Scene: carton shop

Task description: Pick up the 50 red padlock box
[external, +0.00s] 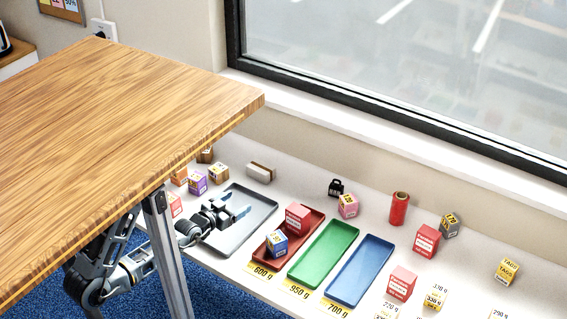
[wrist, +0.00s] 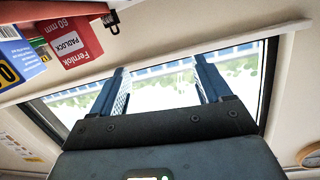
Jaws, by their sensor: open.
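Three red padlock-style boxes show in the external view: one in the red tray (external: 298,218), one on the shelf right of the blue tray (external: 427,240), one nearer the front (external: 401,283). Their numbers are too small to read there. The wrist view, turned upside down, shows a red Fernlok padlock box (wrist: 80,45) at top left; its number looks like 60 mm but is hard to be sure of. My gripper (external: 240,211) is open and empty above the grey tray, left of the red tray. Its spread fingers (wrist: 160,85) show in the wrist view.
A blue box (external: 277,243) sits beside the red box in the red tray. Green (external: 330,250) and blue (external: 362,268) trays lie to the right. A black padlock (external: 336,187), pink box (external: 348,206) and red cylinder (external: 399,208) stand behind. The wooden table (external: 110,100) overhangs at left.

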